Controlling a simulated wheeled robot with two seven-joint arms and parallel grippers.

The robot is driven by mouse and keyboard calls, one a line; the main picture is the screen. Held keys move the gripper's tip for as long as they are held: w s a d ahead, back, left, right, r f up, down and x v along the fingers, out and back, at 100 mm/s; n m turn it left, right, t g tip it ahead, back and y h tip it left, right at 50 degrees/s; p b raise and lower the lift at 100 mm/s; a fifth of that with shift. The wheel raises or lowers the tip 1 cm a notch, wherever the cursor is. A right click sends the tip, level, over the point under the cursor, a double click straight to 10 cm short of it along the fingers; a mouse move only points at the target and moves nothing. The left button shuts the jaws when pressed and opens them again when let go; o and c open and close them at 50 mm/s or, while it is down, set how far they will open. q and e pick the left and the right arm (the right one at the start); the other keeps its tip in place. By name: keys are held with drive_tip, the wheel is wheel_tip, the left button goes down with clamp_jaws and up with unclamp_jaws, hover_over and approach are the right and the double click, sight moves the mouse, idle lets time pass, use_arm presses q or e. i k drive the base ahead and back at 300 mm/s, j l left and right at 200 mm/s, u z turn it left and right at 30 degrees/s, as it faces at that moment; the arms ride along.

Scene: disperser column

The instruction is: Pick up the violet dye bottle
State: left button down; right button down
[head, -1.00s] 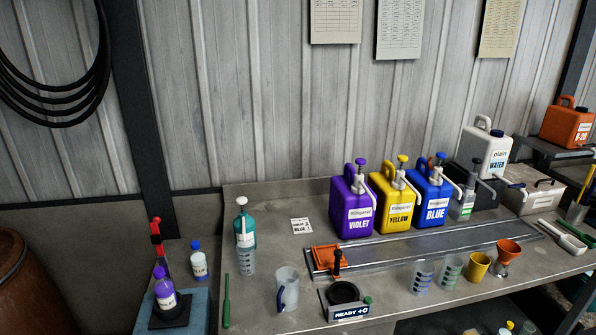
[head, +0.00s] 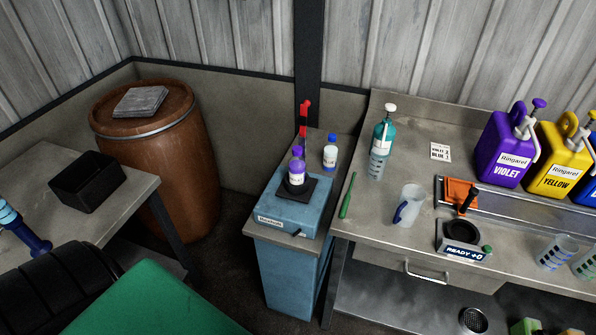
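A large violet jug (head: 505,150) marked VIOLET, with a pump top, stands on the bench at the right. Neither of my grippers shows in the head view.
A red-handled device (head: 305,117) rises behind the violet-capped bottle. The steel bench (head: 385,170) right of the cabinet bears a green stick (head: 347,196), a teal pump bottle (head: 383,133) and a clear jug (head: 408,205). A barrel (head: 180,140) and black bin (head: 88,184) are left.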

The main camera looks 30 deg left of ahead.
sight(297, 164)
drive_tip(key=l+u, duration=0.2)
drive_tip(key=u, duration=0.2)
drive_tip(key=i+l+u, duration=0.1)
drive_tip(key=u, duration=0.25)
drive_tip(key=l, duration=0.1)
